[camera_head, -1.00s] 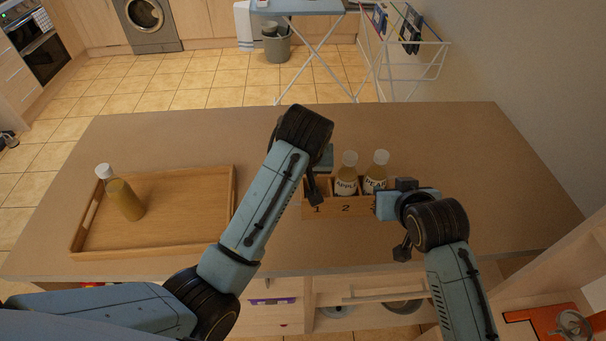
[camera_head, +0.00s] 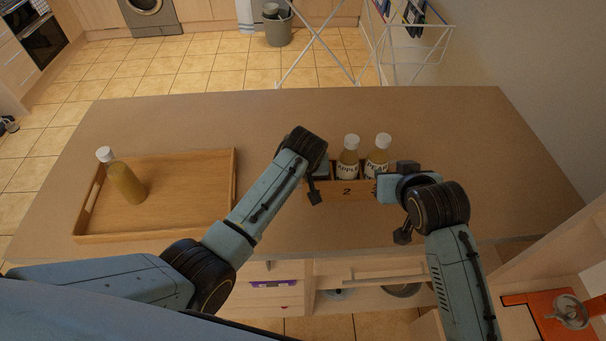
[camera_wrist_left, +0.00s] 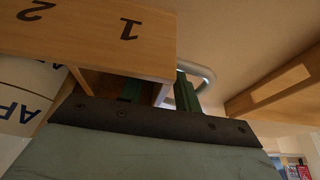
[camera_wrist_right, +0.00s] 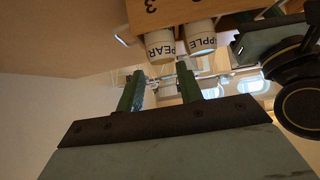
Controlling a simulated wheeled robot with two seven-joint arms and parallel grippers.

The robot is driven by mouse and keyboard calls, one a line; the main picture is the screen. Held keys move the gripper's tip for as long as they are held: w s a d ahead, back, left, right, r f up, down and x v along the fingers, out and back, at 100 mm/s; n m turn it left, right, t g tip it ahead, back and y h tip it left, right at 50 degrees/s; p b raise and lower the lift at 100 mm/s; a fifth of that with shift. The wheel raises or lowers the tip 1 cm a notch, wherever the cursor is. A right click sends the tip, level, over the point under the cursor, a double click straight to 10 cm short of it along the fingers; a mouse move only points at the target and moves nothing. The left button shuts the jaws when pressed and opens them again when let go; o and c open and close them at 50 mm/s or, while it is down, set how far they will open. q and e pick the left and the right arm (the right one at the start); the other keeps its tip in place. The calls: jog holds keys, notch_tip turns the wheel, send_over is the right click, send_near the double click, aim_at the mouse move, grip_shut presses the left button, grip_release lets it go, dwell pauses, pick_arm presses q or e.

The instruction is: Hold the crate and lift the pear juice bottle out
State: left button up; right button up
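The wooden crate (camera_head: 330,193) stands on the counter, its front partly hidden by my grippers. The pear juice bottle (camera_head: 379,158) stands upright in it at slot 3, with the apple bottle (camera_head: 348,158) beside it in slot 2. The labels show in the right wrist view on the pear bottle (camera_wrist_right: 160,46) and apple bottle (camera_wrist_right: 200,38). My left gripper (camera_wrist_left: 158,92) is at the crate's slot 1 end, with one finger inside the slot and one outside the end wall; its fingers are apart. My right gripper (camera_wrist_right: 160,88) is open and empty, close to the crate's right end.
A wooden tray (camera_head: 190,225) with another juice bottle (camera_head: 126,184) lies on the left of the counter (camera_head: 260,120). The counter behind the crate is clear. A wall (camera_head: 540,110) rises at the right.

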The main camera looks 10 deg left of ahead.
pick_arm(q)
jog(key=shift+f, duration=0.2)
grip_shut()
